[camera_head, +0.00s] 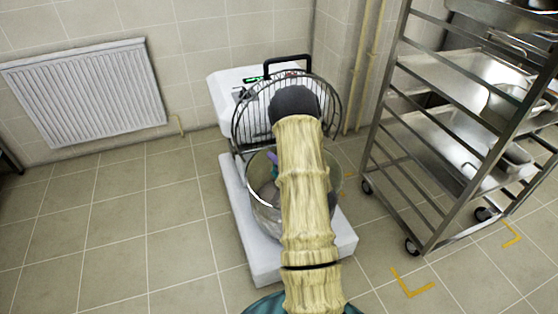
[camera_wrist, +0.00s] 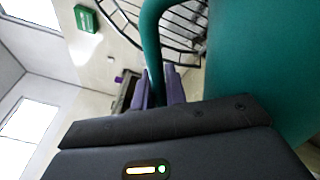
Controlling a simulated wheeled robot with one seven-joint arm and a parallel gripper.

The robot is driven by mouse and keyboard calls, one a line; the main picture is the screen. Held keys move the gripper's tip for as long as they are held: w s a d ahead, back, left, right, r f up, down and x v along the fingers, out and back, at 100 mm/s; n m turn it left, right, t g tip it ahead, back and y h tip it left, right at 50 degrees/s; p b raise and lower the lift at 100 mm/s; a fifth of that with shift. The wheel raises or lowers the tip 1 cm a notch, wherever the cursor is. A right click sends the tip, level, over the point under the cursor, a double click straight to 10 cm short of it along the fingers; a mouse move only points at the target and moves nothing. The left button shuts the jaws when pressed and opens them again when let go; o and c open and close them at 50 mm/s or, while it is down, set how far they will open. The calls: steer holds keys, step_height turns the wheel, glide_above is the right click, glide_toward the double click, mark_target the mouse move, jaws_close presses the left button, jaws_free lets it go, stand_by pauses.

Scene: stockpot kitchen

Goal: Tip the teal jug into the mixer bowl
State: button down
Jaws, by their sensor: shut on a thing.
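The teal jug (camera_wrist: 262,60) fills the right side of the wrist view, with its handle (camera_wrist: 151,40) curving up left of the body. My gripper (camera_wrist: 162,88) is shut on that handle with its purple fingers. In the head view my arm hides most of the jug; a small teal piece (camera_head: 275,172) shows beside the purple finger, over the mixer bowl. The steel mixer bowl (camera_head: 262,205) sits below the mixer's wire guard (camera_head: 240,125), partly behind my arm. How far the jug is tilted, and what the bowl holds, I cannot tell.
The white mixer base (camera_head: 245,240) stands on the tiled floor. A steel rack (camera_head: 400,130) on wheels with trays and pots stands to the right. A radiator (camera_head: 85,90) hangs on the left wall. The floor at left is clear.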

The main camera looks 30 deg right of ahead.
steer(key=a+f+n+b, duration=0.4)
steer(key=a+b, duration=0.1)
steer(key=b, duration=0.4)
steer(key=shift+s+a+n, duration=0.25)
steer(key=shift+a+n, duration=0.05)
steer(key=shift+n, duration=0.1)
stand_by(0.4)
stand_by(0.4)
steer(key=shift+n, duration=0.6)
steer(key=shift+r, duration=0.1)
stand_by(1.7)
